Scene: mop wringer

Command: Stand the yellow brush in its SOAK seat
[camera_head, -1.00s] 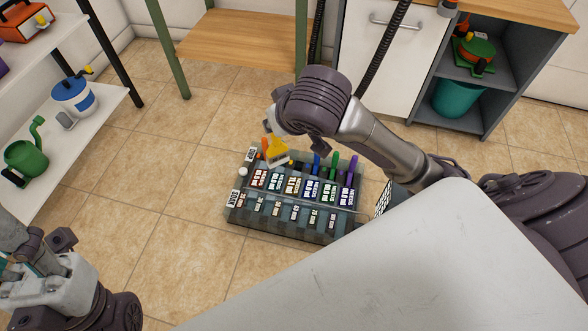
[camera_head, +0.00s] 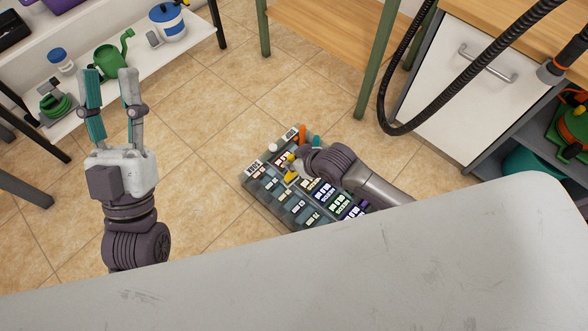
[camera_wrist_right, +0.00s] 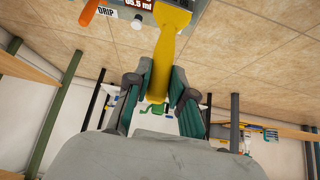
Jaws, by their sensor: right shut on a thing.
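The yellow brush (camera_head: 291,171) is in my right gripper (camera_head: 303,166), over the left half of the rack (camera_head: 247,179) on the floor. In the right wrist view the brush (camera_wrist_right: 163,55) runs up from between the shut fingers (camera_wrist_right: 152,88), its wide end at the rack near a "65.5 ml" label. The SOAK label (camera_head: 254,167) is at the rack's near left end, the DRIP label (camera_head: 290,134) at its far left end. I cannot tell whether the brush's lower end is inside a seat. My left gripper (camera_head: 109,76) is open and empty, away from the rack.
An orange handle (camera_head: 302,132) and a teal one (camera_head: 316,141) stand in the far row. A white knob (camera_head: 273,147) is between the labels. A shelf with a green watering can (camera_head: 112,62) is behind my left gripper. A black hose (camera_head: 408,128) hangs at right.

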